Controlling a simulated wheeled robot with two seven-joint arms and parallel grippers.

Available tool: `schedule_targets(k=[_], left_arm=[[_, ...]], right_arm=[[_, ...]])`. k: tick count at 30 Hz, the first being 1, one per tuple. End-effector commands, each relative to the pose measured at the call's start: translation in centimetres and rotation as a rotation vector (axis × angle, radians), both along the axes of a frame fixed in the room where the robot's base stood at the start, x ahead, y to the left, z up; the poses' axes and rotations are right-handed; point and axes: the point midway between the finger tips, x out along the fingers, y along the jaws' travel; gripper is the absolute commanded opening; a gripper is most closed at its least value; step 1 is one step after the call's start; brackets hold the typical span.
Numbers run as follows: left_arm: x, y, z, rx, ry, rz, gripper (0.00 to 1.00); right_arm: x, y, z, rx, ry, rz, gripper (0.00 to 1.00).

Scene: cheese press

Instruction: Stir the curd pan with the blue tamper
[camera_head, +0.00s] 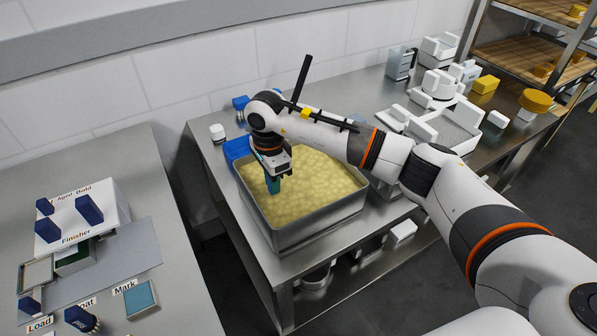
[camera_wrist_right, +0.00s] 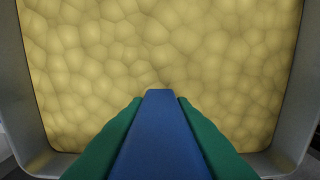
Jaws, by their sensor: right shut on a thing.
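The curd pan (camera_head: 310,236) is a deep rectangular metal tray on the steel bench, full of yellow lumpy curd (camera_head: 318,185). My right gripper (camera_head: 273,186) points down over the left part of the pan. In the right wrist view its green fingers (camera_wrist_right: 160,112) are shut on the blue tamper (camera_wrist_right: 160,140). The tamper's far end shows against the curd (camera_wrist_right: 150,50), near one pan wall; whether it touches the curd I cannot tell. In the head view the tamper is mostly hidden by the gripper. My left gripper is not in view.
Blue containers (camera_head: 236,148) and a white jar (camera_head: 217,132) stand behind the pan's left side. White equipment (camera_head: 440,88) and yellow cheeses (camera_head: 536,101) are at the right. A left counter (camera_head: 180,300) holds labelled stations and dark blue pieces (camera_head: 89,210). A gap separates the counters.

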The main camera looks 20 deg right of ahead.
Motion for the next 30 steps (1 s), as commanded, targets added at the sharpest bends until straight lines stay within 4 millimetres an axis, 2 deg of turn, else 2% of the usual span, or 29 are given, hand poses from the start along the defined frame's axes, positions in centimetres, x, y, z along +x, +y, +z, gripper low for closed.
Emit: schedule_targets(k=[5, 30], left_arm=[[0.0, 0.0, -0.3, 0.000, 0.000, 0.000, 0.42], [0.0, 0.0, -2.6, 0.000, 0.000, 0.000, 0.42]], right_arm=[[0.2, -1.4, -0.1, -0.002, -0.001, -0.005, 0.00], [1.9, -13.0, -0.1, -0.001, -0.001, -0.004, 0.00]])
